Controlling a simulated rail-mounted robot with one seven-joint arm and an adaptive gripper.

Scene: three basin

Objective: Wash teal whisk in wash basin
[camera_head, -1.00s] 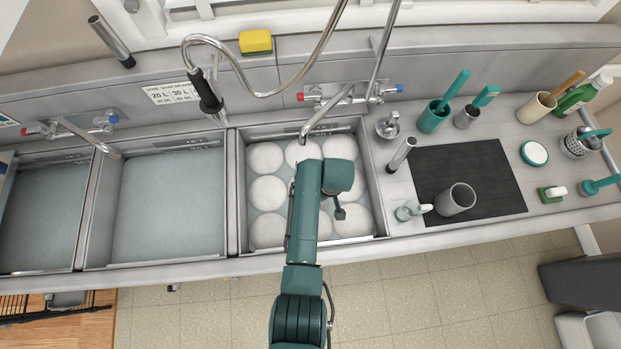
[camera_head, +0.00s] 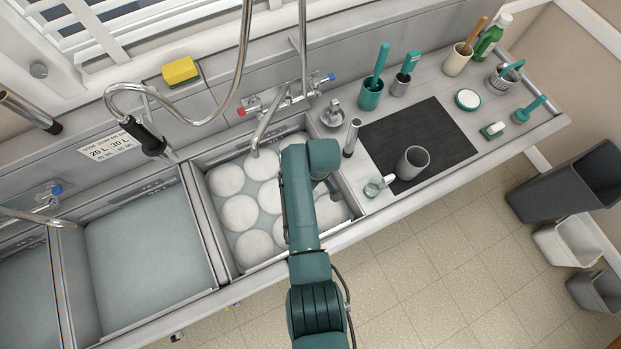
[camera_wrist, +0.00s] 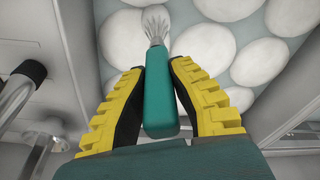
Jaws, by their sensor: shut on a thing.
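The teal whisk (camera_wrist: 160,105) is in the wrist view, its handle between the two yellow-padded fingers of my gripper (camera_wrist: 158,62). My gripper is shut on the handle. The pale wire head of the whisk points away, toward the top of the wrist view, over white round shapes. The right basin (camera_head: 211,222) holds water and several of these white discs. In the head view my arm reaches over this basin and hides most of the gripper and the whisk. I cannot tell whether the whisk head touches the water or a disc.
A tap (camera_head: 270,125) reaches over the right basin's back edge. A middle basin (camera_head: 150,240) of greyish water lies left. A grey cup (camera_head: 412,163) stands on a black mat (camera_head: 440,130) at right. A hanging spray hose (camera_head: 150,138) is at left.

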